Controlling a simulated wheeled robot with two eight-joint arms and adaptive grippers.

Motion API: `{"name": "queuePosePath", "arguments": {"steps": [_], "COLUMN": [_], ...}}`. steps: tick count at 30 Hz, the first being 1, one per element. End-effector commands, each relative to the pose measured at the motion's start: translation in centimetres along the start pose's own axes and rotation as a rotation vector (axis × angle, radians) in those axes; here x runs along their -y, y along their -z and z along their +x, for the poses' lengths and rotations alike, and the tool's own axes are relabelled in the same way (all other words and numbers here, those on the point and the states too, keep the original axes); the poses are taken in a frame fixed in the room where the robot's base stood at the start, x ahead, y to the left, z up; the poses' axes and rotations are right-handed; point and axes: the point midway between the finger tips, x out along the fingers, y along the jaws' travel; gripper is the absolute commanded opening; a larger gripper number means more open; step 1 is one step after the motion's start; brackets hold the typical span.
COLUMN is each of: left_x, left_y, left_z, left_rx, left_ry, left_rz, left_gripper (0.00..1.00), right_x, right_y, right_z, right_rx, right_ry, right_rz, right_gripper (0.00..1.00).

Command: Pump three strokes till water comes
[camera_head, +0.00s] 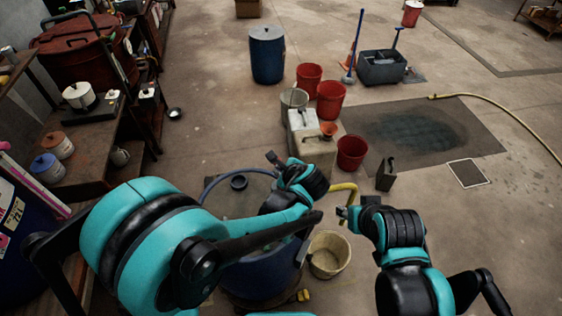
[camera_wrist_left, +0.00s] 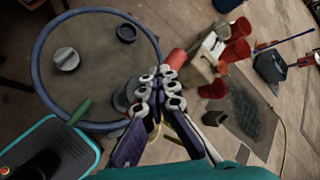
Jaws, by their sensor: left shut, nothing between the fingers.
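A blue-rimmed drum (camera_head: 265,275) stands in front of me, its lid partly hidden by my left arm. In the left wrist view its rim (camera_wrist_left: 42,62) shows, with a grey cap and a black cap on the lid. My left gripper (camera_wrist_left: 165,75) is shut and empty above the rim's right side; it also shows in the head view (camera_head: 272,158). A grey fitting (camera_wrist_left: 123,98) and a red part (camera_wrist_left: 177,62) show behind its fingers. I cannot make out the pump's full shape. A cream bucket (camera_head: 330,262) stands beside the drum. My right gripper (camera_head: 345,212) is above and right of the bucket.
Red buckets (camera_head: 352,152), pale canisters (camera_head: 317,150) and a blue barrel (camera_head: 267,55) stand beyond the drum. A cluttered bench (camera_head: 85,145) is at the left. A yellow hose (camera_head: 500,108) lies at the right. Open floor lies at the right.

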Motion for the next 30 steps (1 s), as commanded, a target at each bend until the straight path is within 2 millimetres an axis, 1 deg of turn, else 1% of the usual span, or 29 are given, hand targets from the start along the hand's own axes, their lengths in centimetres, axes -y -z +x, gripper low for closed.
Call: {"name": "queuePosePath", "arguments": {"steps": [30], "left_x": [-0.66], "left_y": [0.77], "left_z": [0.90], "left_rx": [-0.003], "left_ry": [0.000], "left_rz": [-0.001], "left_gripper": [0.00], "right_x": [0.00], "right_y": [-0.72], "right_z": [1.00], "right_rx": [0.000], "right_ry": [0.000], "right_rz": [0.000], "right_gripper": [0.40]}}
